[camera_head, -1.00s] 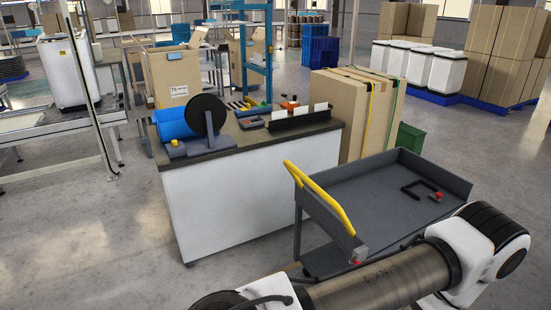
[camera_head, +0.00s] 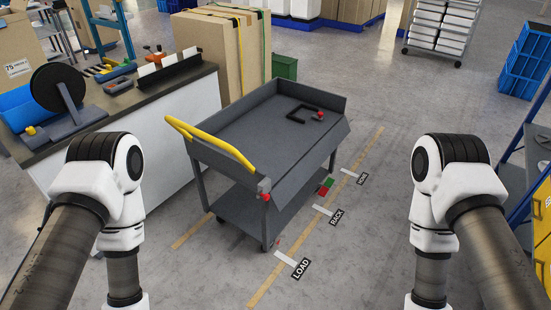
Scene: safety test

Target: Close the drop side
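A grey two-level cart (camera_head: 222,150) with a yellow push handle (camera_head: 210,143) stands in the middle of the head view. Its long side panel, the drop side (camera_head: 308,163), is on the right and appears to hang down and outward from the upper tray. Red knobs show at the near corner (camera_head: 265,197) and far corner (camera_head: 320,115) of that side. My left arm comes in at the left and my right arm at the right, both apart from the cart. Both grippers are below the picture and hidden.
A dark bracket (camera_head: 300,111) lies in the tray. Floor labels LOAD (camera_head: 301,268), BACK (camera_head: 336,217) and HOME (camera_head: 362,179) lie along a yellow line right of the cart. A white workbench (camera_head: 195,110) stands close on the left. Open floor lies between cart and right arm.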

